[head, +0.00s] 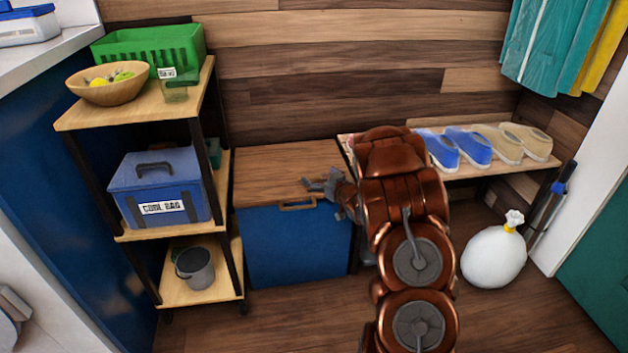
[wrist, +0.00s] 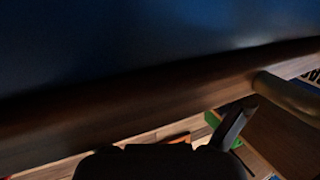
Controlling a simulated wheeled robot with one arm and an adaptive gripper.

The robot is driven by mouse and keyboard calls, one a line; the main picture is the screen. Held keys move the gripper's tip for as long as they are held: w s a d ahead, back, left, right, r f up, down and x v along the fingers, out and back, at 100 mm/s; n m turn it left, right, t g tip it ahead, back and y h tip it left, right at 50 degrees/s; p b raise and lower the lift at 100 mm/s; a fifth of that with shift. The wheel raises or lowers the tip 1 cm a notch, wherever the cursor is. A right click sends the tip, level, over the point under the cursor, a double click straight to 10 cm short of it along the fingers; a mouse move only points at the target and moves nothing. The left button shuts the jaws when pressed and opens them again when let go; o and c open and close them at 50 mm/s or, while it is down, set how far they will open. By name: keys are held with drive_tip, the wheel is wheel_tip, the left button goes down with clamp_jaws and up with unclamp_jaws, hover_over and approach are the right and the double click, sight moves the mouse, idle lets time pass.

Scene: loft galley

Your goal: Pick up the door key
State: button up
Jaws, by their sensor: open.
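I cannot make out a door key in either view. My gripper (head: 312,184) is open, with nothing seen between its fingers. In the head view it appears at the front right of the wooden lid of a blue chest (head: 295,245), near the lid's handle (head: 297,204). I cannot tell whether it touches the lid. In the wrist view a dark finger (wrist: 235,124) shows near a rounded bar, and a dark blue surface fills the top. My arm hides part of the bench and the floor.
At left a shelf cart holds a wooden bowl (head: 108,84), a green crate (head: 150,48), a blue cool bag (head: 160,185) and a grey bucket (head: 196,267). At right are a shoe bench (head: 480,171) and a white sack (head: 494,256). The floor before the chest is clear.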

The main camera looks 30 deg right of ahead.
drive_tip(key=c, duration=0.9)
drive_tip(key=shift+r, duration=0.1)
